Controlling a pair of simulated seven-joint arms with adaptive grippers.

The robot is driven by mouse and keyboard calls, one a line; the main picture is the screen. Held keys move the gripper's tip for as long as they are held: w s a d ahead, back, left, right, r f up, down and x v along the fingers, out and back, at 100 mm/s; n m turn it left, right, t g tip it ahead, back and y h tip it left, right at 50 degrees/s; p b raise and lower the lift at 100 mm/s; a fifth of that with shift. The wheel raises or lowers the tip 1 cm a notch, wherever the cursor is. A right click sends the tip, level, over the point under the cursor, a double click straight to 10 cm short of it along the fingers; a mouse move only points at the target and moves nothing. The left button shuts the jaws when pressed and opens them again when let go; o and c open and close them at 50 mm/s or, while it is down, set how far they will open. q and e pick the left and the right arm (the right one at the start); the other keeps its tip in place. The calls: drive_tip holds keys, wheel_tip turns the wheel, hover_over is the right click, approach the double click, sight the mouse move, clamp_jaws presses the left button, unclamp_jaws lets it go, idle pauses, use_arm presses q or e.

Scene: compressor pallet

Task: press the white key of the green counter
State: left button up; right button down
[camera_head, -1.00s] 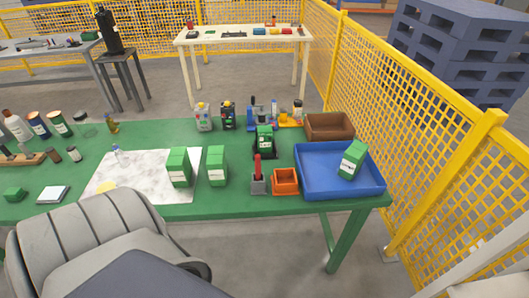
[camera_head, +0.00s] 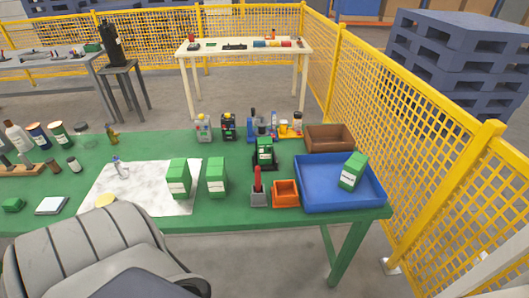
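Neither of my grippers shows in the head view. A small green object (camera_head: 13,205) lies at the left end of the green table (camera_head: 250,207). It may be the green counter, but it is too small to tell, and I cannot make out a white key on it. A green box-shaped thing with a pale label (camera_head: 264,152) sits in a black holder at the middle of the table. Two upright green boxes with white labels (camera_head: 178,178) (camera_head: 216,176) stand on or beside a white marbled sheet (camera_head: 120,188).
A grey chair (camera_head: 90,250) stands against the table's front left. A blue tray (camera_head: 335,200) holding a tilted green box, an orange bin (camera_head: 286,193), a red-handled device (camera_head: 258,187) and a brown bin (camera_head: 330,138) occupy the right. Yellow mesh fencing (camera_head: 400,130) runs along the right side.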

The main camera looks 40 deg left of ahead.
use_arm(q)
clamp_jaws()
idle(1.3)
